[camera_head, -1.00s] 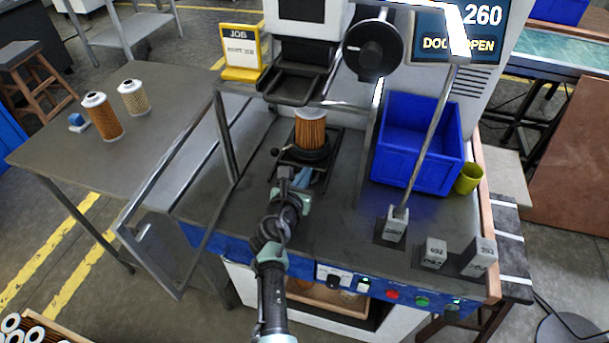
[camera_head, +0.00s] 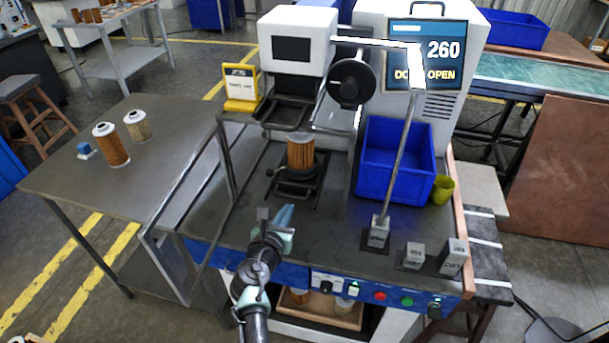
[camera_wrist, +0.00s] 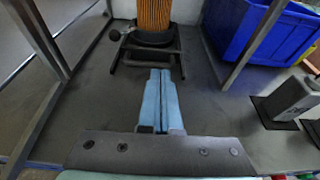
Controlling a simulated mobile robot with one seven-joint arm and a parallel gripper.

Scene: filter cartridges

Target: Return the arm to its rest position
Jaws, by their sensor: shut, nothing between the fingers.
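My gripper (camera_head: 284,216) is shut and empty, its blue fingers together above the front of the machine's dark bench. In the wrist view my gripper (camera_wrist: 160,80) points toward the black fixture (camera_wrist: 150,52), apart from it. An orange pleated filter cartridge (camera_head: 301,154) stands upright in that fixture under the press head; its lower part also shows in the wrist view (camera_wrist: 154,14). My arm reaches in from the bottom of the head view, over the blue front panel.
The open door frame (camera_head: 190,190) stands to the left. A blue bin (camera_head: 398,180) and a yellow cup (camera_head: 443,189) stand on the right. Two filters (camera_head: 112,146) stand on the left table.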

